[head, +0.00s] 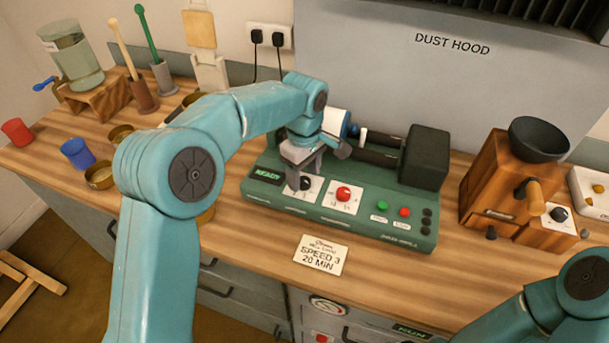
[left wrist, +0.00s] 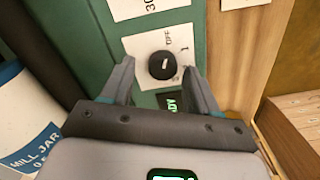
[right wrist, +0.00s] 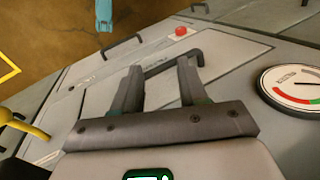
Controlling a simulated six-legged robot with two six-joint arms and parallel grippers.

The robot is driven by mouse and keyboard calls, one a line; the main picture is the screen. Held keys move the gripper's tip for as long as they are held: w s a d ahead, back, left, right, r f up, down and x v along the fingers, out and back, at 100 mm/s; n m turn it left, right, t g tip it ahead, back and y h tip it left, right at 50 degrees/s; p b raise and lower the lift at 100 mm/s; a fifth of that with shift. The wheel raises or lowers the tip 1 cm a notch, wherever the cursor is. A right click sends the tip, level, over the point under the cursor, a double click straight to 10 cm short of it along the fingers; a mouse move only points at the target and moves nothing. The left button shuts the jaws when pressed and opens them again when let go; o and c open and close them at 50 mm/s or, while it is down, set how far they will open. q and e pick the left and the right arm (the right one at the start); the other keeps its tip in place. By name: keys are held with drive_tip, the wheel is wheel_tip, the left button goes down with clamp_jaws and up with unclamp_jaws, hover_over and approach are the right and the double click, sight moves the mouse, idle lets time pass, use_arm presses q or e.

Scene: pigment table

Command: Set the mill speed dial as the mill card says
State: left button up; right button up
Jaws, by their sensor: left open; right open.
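The mill (head: 345,215) has a green panel with a lit READY display (head: 266,177). Its black speed dial (head: 306,183) sits on a white plate; in the left wrist view the dial (left wrist: 163,66) has a short white mark, with OFF and 1 printed beside it. I cannot tell which number it points to. The mill card (head: 320,255) lies on the bench in front and reads SPEED 3, 20 MIN. My left gripper (head: 301,168) points down at the dial, open, its fingers on either side of it; contact is unclear. My right gripper (right wrist: 158,78) is open and empty.
A red knob (head: 343,194) is right of the black dial, then green and red buttons (head: 404,212). A wooden grinder (head: 500,185) stands at right. Cups (head: 77,153) are at left. Drawer fronts and a round gauge (right wrist: 295,88) lie below my right gripper.

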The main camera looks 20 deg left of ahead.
use_arm(q)
drive_tip(key=shift+s+a, duration=0.2)
drive_tip(key=shift+s, duration=0.5)
drive_tip(key=shift+w+d+f, duration=0.4)
drive_tip(key=shift+w+f, duration=0.1)
drive_tip(key=shift+w, duration=0.3)
drive_tip(key=shift+a, duration=0.1)
drive_tip(key=shift+c, duration=0.2)
drive_tip(key=shift+s+a+r, duration=0.2)
drive_tip(key=shift+s, duration=0.15)
drive_tip(key=c, duration=0.6)
drive_tip(key=shift+s+r, duration=0.1)
drive_tip(key=shift+s, duration=0.1)
drive_tip(key=c, duration=0.4)
drive_tip(key=shift+w+d+f, duration=0.15)
drive_tip(key=shift+f, duration=0.05)
